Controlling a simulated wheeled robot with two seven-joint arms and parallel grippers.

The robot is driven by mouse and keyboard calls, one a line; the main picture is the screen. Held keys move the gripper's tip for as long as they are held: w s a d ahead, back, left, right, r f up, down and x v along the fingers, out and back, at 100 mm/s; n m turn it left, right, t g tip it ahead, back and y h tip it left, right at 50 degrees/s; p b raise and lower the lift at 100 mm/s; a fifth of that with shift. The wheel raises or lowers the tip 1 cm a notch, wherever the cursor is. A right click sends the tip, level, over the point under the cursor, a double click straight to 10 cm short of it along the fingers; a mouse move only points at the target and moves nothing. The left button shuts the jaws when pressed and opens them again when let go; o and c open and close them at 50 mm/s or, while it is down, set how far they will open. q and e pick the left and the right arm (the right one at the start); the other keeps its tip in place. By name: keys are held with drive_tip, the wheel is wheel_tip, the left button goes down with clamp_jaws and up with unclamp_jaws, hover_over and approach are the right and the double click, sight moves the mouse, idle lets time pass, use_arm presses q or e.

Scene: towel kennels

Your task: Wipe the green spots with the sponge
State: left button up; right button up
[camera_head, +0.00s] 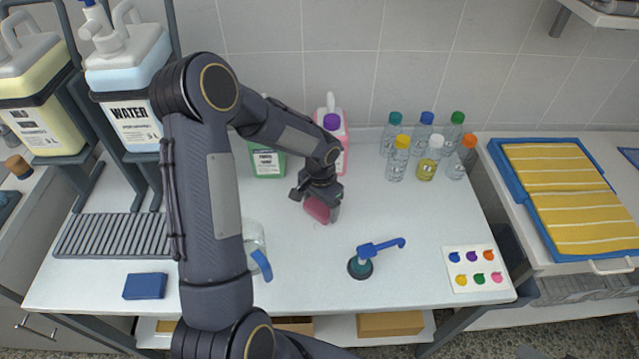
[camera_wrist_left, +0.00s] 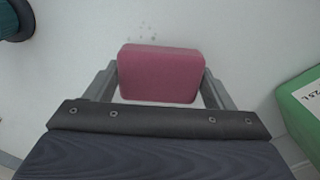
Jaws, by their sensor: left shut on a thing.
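My left gripper (camera_head: 316,198) is shut on a pink sponge (camera_head: 317,210). It holds the sponge low over the white table, right of the green bottle; I cannot tell whether the sponge touches the surface. The left wrist view shows the sponge (camera_wrist_left: 160,72) gripped between the two fingers. Just beyond the sponge, small faint spots (camera_wrist_left: 141,32) lie on the table; they look greyish-green. My right gripper is not in view.
A green bottle (camera_head: 268,163), a pink bottle (camera_head: 343,145) and several small bottles (camera_head: 397,160) stand behind.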

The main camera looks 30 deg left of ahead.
use_arm(q)
drive_tip(key=shift+s+d+r+p, duration=0.15)
drive_tip(key=shift+r+p, duration=0.1)
drive_tip(key=shift+r, duration=0.4)
drive_tip(key=shift+s+d+r+p, duration=0.1)
drive_tip(key=shift+r+p, duration=0.1)
drive_tip(key=shift+r, duration=0.4)
drive_tip(key=shift+w+a+r+p, duration=0.15)
drive_tip(key=shift+r+p, duration=0.3)
drive_tip(key=shift+r, duration=0.15)
drive_tip(key=shift+r+p, duration=0.85)
drive_tip(key=shift+r, duration=0.6)
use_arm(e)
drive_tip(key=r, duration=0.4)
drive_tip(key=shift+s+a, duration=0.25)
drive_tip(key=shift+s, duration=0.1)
